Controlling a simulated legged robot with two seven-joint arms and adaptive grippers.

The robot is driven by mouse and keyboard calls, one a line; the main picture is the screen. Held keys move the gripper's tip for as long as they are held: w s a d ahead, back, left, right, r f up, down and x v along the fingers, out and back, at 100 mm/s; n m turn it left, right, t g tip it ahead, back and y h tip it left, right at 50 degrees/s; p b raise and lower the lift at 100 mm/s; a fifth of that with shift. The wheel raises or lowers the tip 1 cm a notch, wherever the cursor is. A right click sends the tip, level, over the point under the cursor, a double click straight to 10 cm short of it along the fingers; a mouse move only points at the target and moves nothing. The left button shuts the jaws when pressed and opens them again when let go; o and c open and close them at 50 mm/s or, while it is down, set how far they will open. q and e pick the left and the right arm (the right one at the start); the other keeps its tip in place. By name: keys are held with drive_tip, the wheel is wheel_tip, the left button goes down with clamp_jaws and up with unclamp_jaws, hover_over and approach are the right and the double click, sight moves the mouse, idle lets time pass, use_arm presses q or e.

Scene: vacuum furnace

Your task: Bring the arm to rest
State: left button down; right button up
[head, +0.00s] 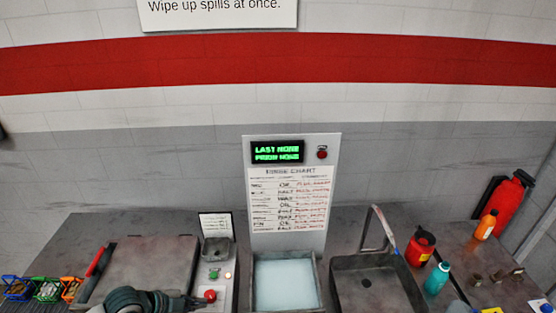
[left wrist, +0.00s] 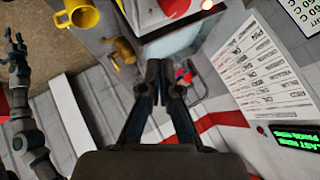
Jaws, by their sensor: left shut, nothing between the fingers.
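My left gripper (left wrist: 162,68) is shut and empty in the left wrist view, its two dark fingertips close together. In the head view my left arm comes in at the bottom edge, with the dark gripper (head: 198,301) beside the red button (head: 210,296) on the control panel. I cannot tell whether it touches the button. Another dark arm, which looks like my right one, stands at the left of the left wrist view, its small gripper (left wrist: 14,43) at the top. Its finger state is unclear.
A lidded box (head: 150,265) and small coloured baskets (head: 45,288) are at the left. A pale-filled basin (head: 285,285), a sink (head: 372,285), a red container (head: 421,248), a teal bottle (head: 437,278) and a fire extinguisher (head: 509,203) lie rightward. A chart board (head: 289,205) stands behind.

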use_arm(q)
drive_tip(key=s+d+f+n+y, duration=0.1)
drive_tip(key=s+d+f+n, duration=0.25)
drive_tip(key=f, duration=0.35)
drive_tip(key=s+d+f+n, duration=0.2)
drive_tip(key=s+d+f, duration=0.2)
drive_tip(key=f, duration=0.2)
drive_tip(key=s+a+f+n+g+y, duration=0.1)
drive_tip(key=s+a+f+n+y, duration=0.2)
drive_tip(key=s+f+n, duration=0.4)
drive_tip(key=s+a+f+n+g+y, duration=0.1)
drive_tip(key=s+a+f+n+y, duration=0.3)
drive_tip(key=s, duration=0.5)
wheel_tip(320, 180, down, 26)
drive_tip(key=g+h+b, duration=0.1)
drive_tip(key=g+b, duration=0.1)
drive_tip(key=s+a+f+b, duration=0.2)
drive_tip(key=s+f, duration=1.6)
drive_tip(key=f, duration=0.1)
drive_tip(key=shift+s+a+g, duration=0.25)
drive_tip(key=shift+a+g, duration=0.05)
drive_tip(key=shift+g, duration=0.1)
use_arm(e)
wheel_tip(320, 180, down, 4)
